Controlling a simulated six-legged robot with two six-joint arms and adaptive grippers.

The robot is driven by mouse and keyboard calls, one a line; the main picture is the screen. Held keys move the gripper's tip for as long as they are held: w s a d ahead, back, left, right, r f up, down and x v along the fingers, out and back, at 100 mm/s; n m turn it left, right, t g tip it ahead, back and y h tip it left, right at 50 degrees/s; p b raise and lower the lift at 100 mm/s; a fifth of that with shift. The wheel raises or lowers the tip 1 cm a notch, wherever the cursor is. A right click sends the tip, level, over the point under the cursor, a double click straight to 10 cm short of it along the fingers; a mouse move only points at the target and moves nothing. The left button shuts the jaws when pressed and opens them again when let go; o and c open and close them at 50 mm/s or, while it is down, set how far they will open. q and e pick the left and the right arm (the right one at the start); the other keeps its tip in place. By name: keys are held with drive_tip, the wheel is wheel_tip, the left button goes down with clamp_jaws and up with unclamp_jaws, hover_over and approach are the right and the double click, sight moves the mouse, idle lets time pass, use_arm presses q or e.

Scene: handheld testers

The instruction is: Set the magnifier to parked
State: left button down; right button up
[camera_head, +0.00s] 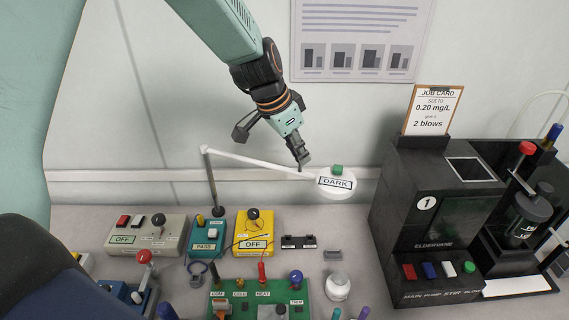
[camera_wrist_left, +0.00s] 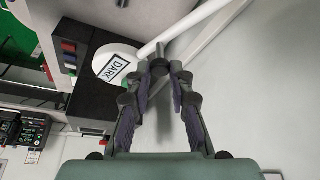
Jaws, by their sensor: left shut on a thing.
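The magnifier (camera_head: 335,189) is a white round head labelled DARK, with a green block on top. Its white arm (camera_head: 250,160) runs from a dark upright post (camera_head: 210,185) to the head, which hangs over the bench. My left gripper (camera_head: 303,162) comes down from above at the arm's head end. In the left wrist view the fingers (camera_wrist_left: 160,68) are closed around a small dark grey peg (camera_wrist_left: 160,48) beside the white arm, and the DARK label (camera_wrist_left: 115,67) shows to their left. My right gripper is not in view.
A black tester (camera_head: 405,210) with a job card (camera_head: 434,108) stands right of the magnifier. Grey (camera_head: 148,236), teal (camera_head: 206,238) and yellow (camera_head: 253,240) boxes stand left below the arm. A green board (camera_head: 255,300) lies in front. The wall is close behind.

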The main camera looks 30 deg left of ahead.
use_arm(q)
drive_tip(key=w+a+n+y+p, duration=0.1)
drive_tip(key=w+n+p, duration=0.2)
drive_tip(key=w, duration=0.4)
drive_tip(key=shift+a+n+p, duration=0.3)
drive_tip(key=shift+p, duration=0.4)
drive_tip(key=shift+w+t, duration=0.15)
drive_tip(key=shift+t, duration=0.15)
drive_tip(key=c, duration=1.5)
unclamp_jaws()
drive_tip(key=o, duration=0.3)
drive_tip(key=shift+w+a+f, duration=0.1)
drive_tip(key=shift+w, duration=0.05)
